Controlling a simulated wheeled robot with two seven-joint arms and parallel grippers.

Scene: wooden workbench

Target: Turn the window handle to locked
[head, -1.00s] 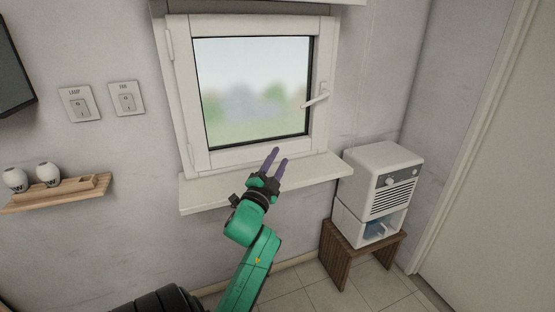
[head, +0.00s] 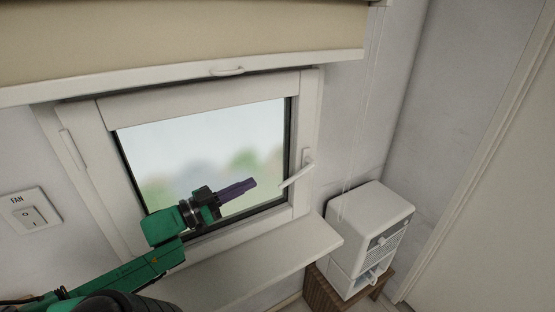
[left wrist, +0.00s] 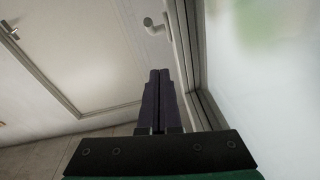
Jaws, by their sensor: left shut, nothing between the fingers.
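The window handle (head: 298,173) is a white lever on the right side of the white window frame (head: 309,130). Its lever points left and a little down from its base. The handle also shows near the top middle of the left wrist view (left wrist: 152,27), beyond my fingertips. My left gripper (head: 254,183) has purple fingers pressed together with nothing between them. It is in front of the glass, to the left of the lever's tip, apparently apart from it. In the left wrist view the shut fingers (left wrist: 158,75) point toward the handle. My right gripper is not in view.
A beige blind (head: 180,35) with a white bottom bar hangs above the window. The sill (head: 290,250) juts out below. A white appliance (head: 365,230) stands on a wooden stool at lower right. A fan switch (head: 29,212) is on the left wall.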

